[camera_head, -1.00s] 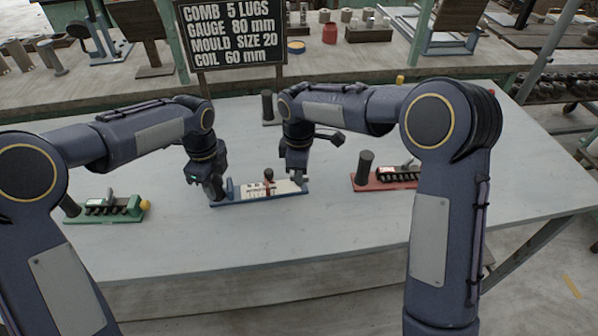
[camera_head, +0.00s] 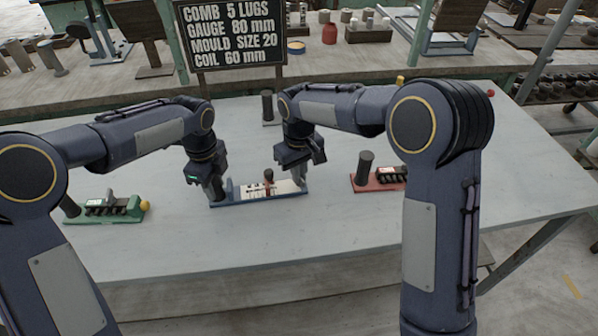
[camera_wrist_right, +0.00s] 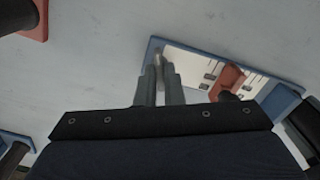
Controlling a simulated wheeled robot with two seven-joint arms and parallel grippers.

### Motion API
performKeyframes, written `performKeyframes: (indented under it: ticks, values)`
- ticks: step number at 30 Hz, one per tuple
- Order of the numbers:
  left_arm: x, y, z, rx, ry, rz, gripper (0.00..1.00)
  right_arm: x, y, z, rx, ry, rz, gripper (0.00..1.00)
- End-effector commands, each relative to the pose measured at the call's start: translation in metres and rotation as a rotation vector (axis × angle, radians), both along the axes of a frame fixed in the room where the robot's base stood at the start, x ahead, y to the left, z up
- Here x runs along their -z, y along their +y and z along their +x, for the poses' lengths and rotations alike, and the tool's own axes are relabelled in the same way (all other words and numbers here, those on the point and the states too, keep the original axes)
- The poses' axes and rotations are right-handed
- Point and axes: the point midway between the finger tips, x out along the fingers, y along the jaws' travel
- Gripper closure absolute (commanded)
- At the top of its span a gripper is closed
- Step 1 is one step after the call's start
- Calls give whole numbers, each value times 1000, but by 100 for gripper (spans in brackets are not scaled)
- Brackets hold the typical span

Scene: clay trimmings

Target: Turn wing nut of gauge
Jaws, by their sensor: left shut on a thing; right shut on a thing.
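The blue gauge (camera_head: 262,201) lies on the table with a white scale face and a red slider (camera_head: 268,187) topped by a dark knob. It also shows in the right wrist view (camera_wrist_right: 290,104). My right gripper (camera_head: 300,180) is at the gauge's right end. In the right wrist view its fingers (camera_wrist_right: 160,88) are shut on a small pale grey piece (camera_wrist_right: 164,67), apparently the wing nut.
A green comb tool (camera_head: 108,210) lies to the left and a red one (camera_head: 382,180) to the right, each with a dark upright handle. Another dark handle stands behind. A lettered sign (camera_head: 232,35) stands at the back. The table's front is clear.

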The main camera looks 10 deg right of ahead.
Motion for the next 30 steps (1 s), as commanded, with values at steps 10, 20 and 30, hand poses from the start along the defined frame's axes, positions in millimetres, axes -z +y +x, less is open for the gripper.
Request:
performKeyframes:
  ticks: [10, 20, 30]
  values:
    - [0, -1, 0, 2, 0, -1, 100, -1, 0, 1, 123, -1, 2, 100]
    - [0, -1, 0, 2, 0, -1, 100, -1, 0, 1, 141, -2, 2, 100]
    - [0, -1, 0, 2, 0, -1, 100, -1, 0, 0, 139, -2, 2, 71]
